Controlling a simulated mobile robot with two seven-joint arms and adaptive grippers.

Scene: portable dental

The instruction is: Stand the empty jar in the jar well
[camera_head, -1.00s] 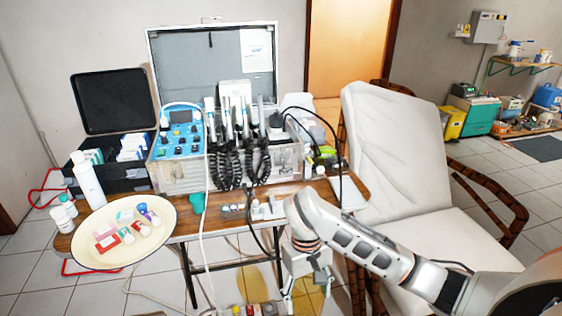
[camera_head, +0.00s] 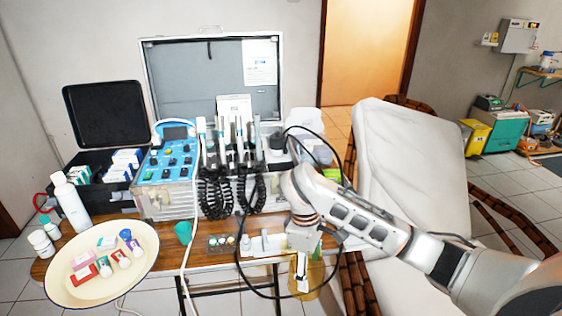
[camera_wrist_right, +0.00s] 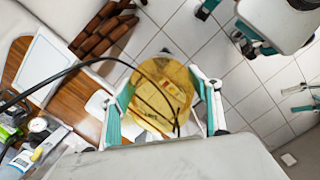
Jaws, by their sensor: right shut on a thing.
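A yellow, see-through jar (camera_head: 312,286) hangs in my right gripper (camera_head: 303,288), low at the table's front right. In the wrist view the jar (camera_wrist_right: 162,88) shows end-on as a yellow round between the two fingers of my right gripper (camera_wrist_right: 164,98). A black cable crosses it there. The gripper's fingers hide part of the jar in the head view. I cannot clearly make out the jar well. A small dark rack (camera_head: 222,251) with several small round pots sits near the table's front edge, left of the gripper. My left gripper is not in view.
The wooden table (camera_head: 60,245) carries a cream plate (camera_head: 68,258) of small packs, a green cup (camera_head: 183,232), a white bottle (camera_head: 72,203) and the dental unit (camera_head: 168,172). A black cable loops near my right gripper. A white chair (camera_head: 410,150) stands right.

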